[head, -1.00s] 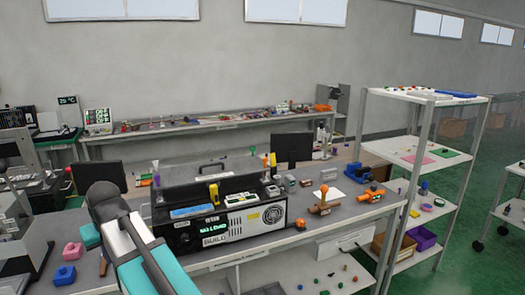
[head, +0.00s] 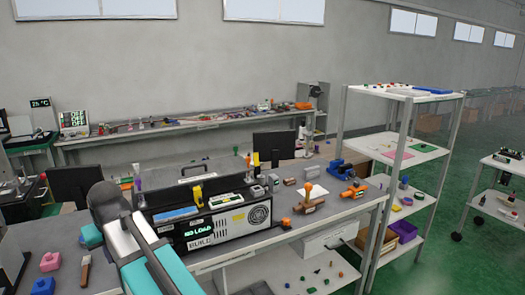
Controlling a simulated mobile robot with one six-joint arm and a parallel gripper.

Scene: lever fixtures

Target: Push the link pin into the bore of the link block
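I cannot single out the link pin or the link block for certain at this distance. Small fixtures stand on the right part of the grey bench (head: 262,240). One is a brown block with an orange knob (head: 309,198), with a small orange piece (head: 286,223) at its left. Farther right are an orange and dark fixture (head: 354,190) and a blue bracket (head: 340,170). My arm, teal and grey, reaches up at the lower left and hides part of the bench. My gripper does not show.
A black and silver machine (head: 212,222) stands on the bench beside my arm. Pink (head: 50,261) and teal (head: 90,235) blocks lie to its left. A shelf rack (head: 402,149) stands right of the bench, and a cart (head: 497,196) farther right. Green floor (head: 435,255) between them is open.

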